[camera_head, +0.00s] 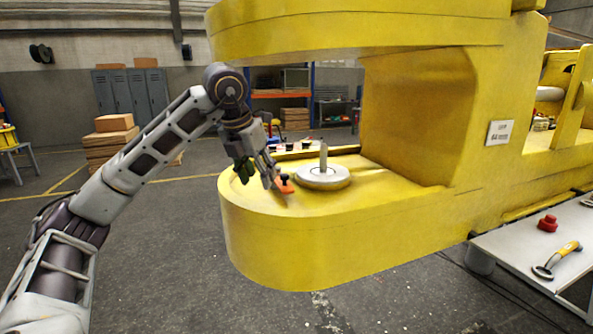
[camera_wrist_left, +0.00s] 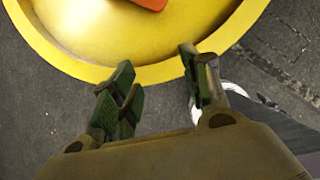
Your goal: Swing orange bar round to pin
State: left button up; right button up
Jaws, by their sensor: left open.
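The orange bar (camera_head: 287,187) is small and has a dark knob on it. It lies on the lower yellow plate, left of a round metal disc (camera_head: 322,180). An upright grey pin (camera_head: 323,158) stands on the disc. My left gripper (camera_head: 256,180) is open with its green-padded fingers pointing down, just left of the bar. It partly hides the bar. In the left wrist view, the open gripper (camera_wrist_left: 157,60) has nothing between its fingers, and part of the orange bar (camera_wrist_left: 150,4) shows at the top edge, beyond the fingertips. My right gripper is out of view.
The upper yellow arm (camera_head: 340,35) overhangs the lower plate (camera_head: 290,240), with an open gap between them. A grey table (camera_head: 510,247) at right holds a red button (camera_head: 547,223) and a yellow-handled tool (camera_head: 565,253). Cardboard boxes (camera_head: 112,140) stand behind my left arm.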

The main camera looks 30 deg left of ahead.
pick_arm(q)
jog(key=p, duration=0.4)
send_over(284, 174)
jog(key=s, duration=0.3)
jog(key=shift+d+r, duration=0.2)
jog(key=shift+d, duration=0.1)
jog(key=x, duration=0.3)
jog(key=shift+w+a+f, duration=0.1)
jog(key=shift+w+f, duration=0.2)
jog(key=shift+w, duration=0.05)
jog(key=shift+w+f, duration=0.15)
jog(key=shift+f, duration=0.4)
jog(key=shift+w+f, duration=0.1)
jog(key=shift+f, duration=0.05)
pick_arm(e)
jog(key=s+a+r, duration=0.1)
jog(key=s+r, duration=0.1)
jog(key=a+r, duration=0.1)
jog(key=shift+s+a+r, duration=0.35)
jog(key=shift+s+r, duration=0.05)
pick_arm(q)
jog(key=shift+c, duration=0.4)
